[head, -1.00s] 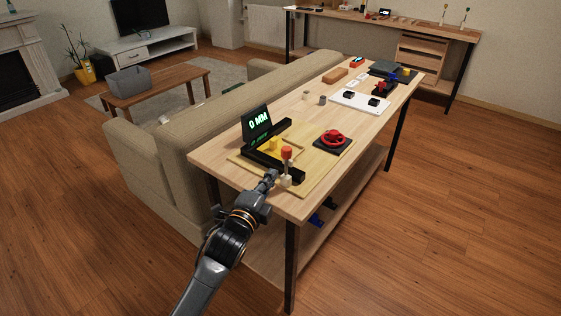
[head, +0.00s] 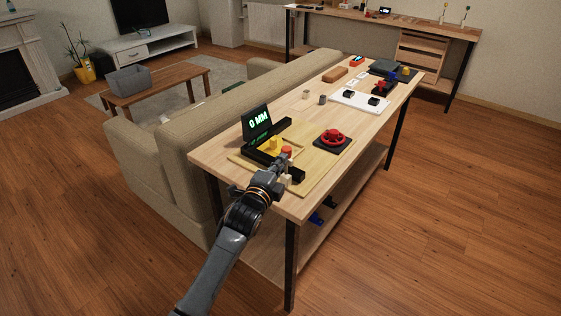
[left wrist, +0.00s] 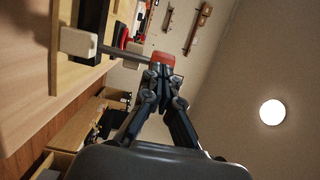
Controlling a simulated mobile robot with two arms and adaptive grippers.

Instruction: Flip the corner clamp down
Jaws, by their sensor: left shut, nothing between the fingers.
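The corner clamp's red knob (head: 286,150) is at the near corner of the wooden board on the workbench. The wrist view shows the red knob (left wrist: 164,58) on a grey rod (left wrist: 122,52) rising from a pale block (left wrist: 78,42), so the lever looks upright. My left gripper (head: 279,161) is shut and empty, at the height of the knob. In the left wrist view its fingertips (left wrist: 158,72) are right beside the knob; I cannot tell whether they touch. The gripper partly hides the rod in the head view. My right gripper is not in view.
A black frame and a yellow block (head: 274,143) sit on the board beside a display reading 0 MM (head: 257,123). A red wheel on a black base (head: 333,138) stands to the right. The sofa (head: 170,135) borders the bench's left side.

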